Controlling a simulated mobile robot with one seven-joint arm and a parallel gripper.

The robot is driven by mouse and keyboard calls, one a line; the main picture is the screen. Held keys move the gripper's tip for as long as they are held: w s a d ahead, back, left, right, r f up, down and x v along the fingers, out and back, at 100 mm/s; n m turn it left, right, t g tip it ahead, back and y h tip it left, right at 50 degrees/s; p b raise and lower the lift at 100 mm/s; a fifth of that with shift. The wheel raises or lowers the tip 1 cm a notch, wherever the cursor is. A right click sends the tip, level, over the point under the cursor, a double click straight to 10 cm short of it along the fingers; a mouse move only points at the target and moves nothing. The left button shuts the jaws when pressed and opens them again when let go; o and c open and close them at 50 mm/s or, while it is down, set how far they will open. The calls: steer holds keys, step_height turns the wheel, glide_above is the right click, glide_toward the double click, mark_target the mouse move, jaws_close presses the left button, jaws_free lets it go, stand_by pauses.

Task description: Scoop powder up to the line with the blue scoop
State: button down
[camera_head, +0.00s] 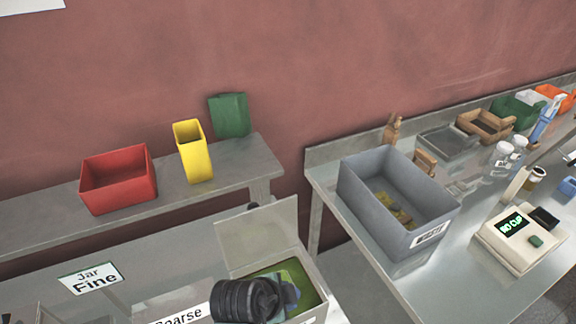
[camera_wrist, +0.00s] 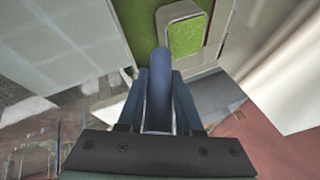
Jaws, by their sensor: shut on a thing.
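My gripper (camera_wrist: 162,85) is shut on the blue handle of the scoop (camera_wrist: 160,65) in the wrist view. The scoop's pale-rimmed head lies beyond the fingertips, over green powder (camera_wrist: 130,20). Green shows inside the rim; I cannot tell how full it is or see a line. In the head view, my dark ridged wrist is over the front-left of an open bin (camera_head: 265,258) of green powder (camera_head: 303,277). Its lid stands up at the back, and the "Coarse" label (camera_head: 182,315) is partly hidden. My wrist hides most of the scoop there.
A "Jar Fine" sign (camera_head: 92,278) stands left. Red (camera_head: 118,180), yellow (camera_head: 195,160) and green (camera_head: 230,115) containers are on the back shelf. On the right table are a grey waste box (camera_head: 395,205) and a scale (camera_head: 515,238) reading "NO CUP". The raised lid is close to my wrist.

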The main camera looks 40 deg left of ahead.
step_height(320, 180, up, 8)
steer(key=p, duration=0.6)
steer(key=shift+f, duration=0.15)
steer(key=shift+f, duration=0.15)
